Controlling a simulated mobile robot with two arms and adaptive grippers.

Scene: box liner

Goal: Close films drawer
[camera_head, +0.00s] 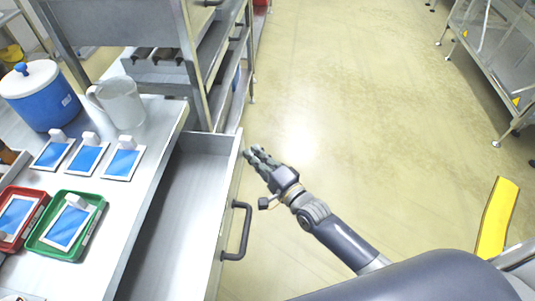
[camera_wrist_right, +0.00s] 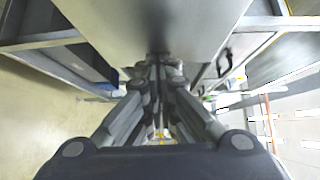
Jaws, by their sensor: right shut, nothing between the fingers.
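The films drawer (camera_head: 190,195) stands pulled out from under the steel table, and its inside looks empty. Its front panel (camera_head: 232,185) faces right and carries a dark handle (camera_head: 236,231). My right gripper (camera_head: 250,152) is shut and empty, near the far end of the drawer front, beyond the handle. In the right wrist view the shut fingertips (camera_wrist_right: 157,62) are close to a grey metal panel (camera_wrist_right: 160,25); I cannot tell whether they touch it. My left gripper is not in view.
The steel table (camera_head: 150,185) holds a blue cooler (camera_head: 40,95), a clear jug (camera_head: 121,102), several blue-and-white cards, a red tray (camera_head: 40,205) and a green tray (camera_head: 98,215). A steel shelf unit (camera_head: 197,75) stands beyond.

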